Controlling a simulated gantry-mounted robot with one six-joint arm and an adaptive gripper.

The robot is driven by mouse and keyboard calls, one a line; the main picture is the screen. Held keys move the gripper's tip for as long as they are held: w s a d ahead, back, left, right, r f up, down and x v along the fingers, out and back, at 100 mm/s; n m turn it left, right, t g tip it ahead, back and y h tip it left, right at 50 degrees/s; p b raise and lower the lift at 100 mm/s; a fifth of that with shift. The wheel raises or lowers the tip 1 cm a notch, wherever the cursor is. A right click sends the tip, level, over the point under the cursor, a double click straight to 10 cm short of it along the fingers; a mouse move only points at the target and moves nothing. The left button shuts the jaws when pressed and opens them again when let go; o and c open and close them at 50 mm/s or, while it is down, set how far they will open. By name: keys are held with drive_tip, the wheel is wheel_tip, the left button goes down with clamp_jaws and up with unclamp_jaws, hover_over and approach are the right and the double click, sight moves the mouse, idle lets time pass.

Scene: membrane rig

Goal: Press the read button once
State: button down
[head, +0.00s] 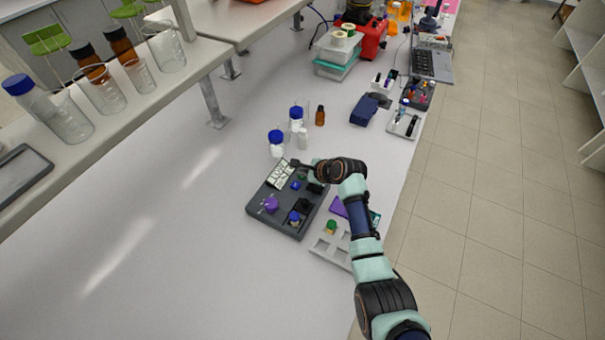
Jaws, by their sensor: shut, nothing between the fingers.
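The membrane rig (257,219) is a dark grey base on the white bench. On it are a pale panel with dark marks (281,173), a small blue part (296,185), a purple knob (270,204) and a dark block with a blue and yellow top (294,217). I cannot tell which part is the read button; no label is legible. My gripper (297,163) is shut and empty, at the rig's far edge beside the pale panel. Its tips are small and dark, and contact cannot be judged. My wrist hides part of the rig's right side.
Blue-capped bottles (276,144) and a brown vial (320,116) stand just beyond the rig. A light grey holder (327,249) and a purple item (338,207) lie to its right, near the bench edge. A glassware shelf (130,110) is at left. The bench left of the rig is clear.

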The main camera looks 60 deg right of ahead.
drive_tip(key=shift+r+p, duration=0.85)
drive_tip(key=shift+p, duration=0.25)
drive_tip(key=shift+r, duration=0.1)
wheel_tip(320, 180, up, 5)
drive_tip(key=p, duration=0.5)
idle(0.4)
